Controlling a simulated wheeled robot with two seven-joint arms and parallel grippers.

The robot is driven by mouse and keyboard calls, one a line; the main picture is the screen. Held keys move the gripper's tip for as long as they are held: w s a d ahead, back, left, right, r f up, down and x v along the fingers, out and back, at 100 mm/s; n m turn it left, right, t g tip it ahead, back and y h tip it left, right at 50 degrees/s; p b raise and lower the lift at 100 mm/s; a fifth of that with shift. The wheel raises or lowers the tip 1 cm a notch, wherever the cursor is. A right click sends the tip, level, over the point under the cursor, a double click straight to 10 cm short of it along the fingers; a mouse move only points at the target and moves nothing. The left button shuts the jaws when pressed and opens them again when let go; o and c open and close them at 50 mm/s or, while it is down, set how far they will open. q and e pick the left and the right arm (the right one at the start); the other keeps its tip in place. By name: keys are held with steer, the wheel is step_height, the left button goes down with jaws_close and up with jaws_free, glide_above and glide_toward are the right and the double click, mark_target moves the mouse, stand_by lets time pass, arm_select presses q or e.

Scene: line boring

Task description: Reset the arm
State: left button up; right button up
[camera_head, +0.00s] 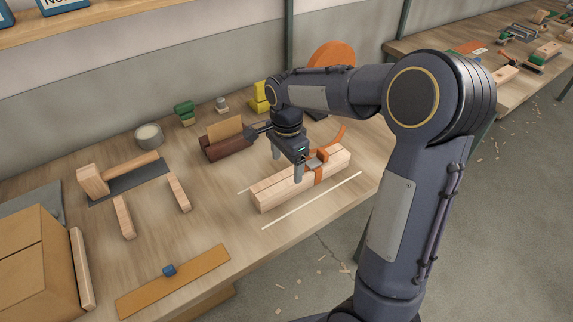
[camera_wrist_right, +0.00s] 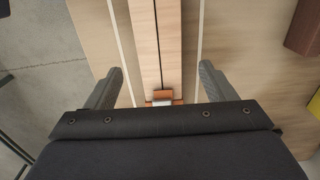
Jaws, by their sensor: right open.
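My right gripper (camera_head: 287,165) is open and hangs over the workbench (camera_head: 235,215), above a pair of long pale wood blocks (camera_head: 270,193) lying side by side. In the right wrist view the two fingers of the right gripper (camera_wrist_right: 161,72) stand wide apart, one on each side of the blocks (camera_wrist_right: 145,35). An orange clamp (camera_head: 319,172) sits around the blocks toward their right end; it also shows low between the fingers in the wrist view (camera_wrist_right: 163,95). My left gripper is not in view.
Thin pale strips (camera_head: 312,200) lie along the blocks. A brown block (camera_head: 227,147) stands behind the gripper, near a grey cup (camera_head: 149,136) and green blocks (camera_head: 185,112). A cardboard box (camera_head: 38,265) fills the left front corner. A flat tan board (camera_head: 190,283) lies at the front.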

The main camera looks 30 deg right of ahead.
steer(key=shift+s+r, duration=0.25)
steer(key=shift+s, duration=0.05)
steer(key=s+a+r+n+t+y, duration=0.2)
steer(key=s+a+n, duration=0.1)
steer(key=s+n, duration=0.4)
steer(key=s+a+r+n+t+y, duration=0.1)
steer(key=s+a+r+n+t, duration=0.1)
steer(key=s+n, duration=0.6)
steer(key=s+a+t, duration=0.1)
steer(key=s+a, duration=0.1)
steer(key=s, duration=0.4)
steer(key=shift+s+r+t+y, duration=0.15)
steer(key=shift+s+t+y, duration=0.15)
steer(key=shift+y, duration=0.1)
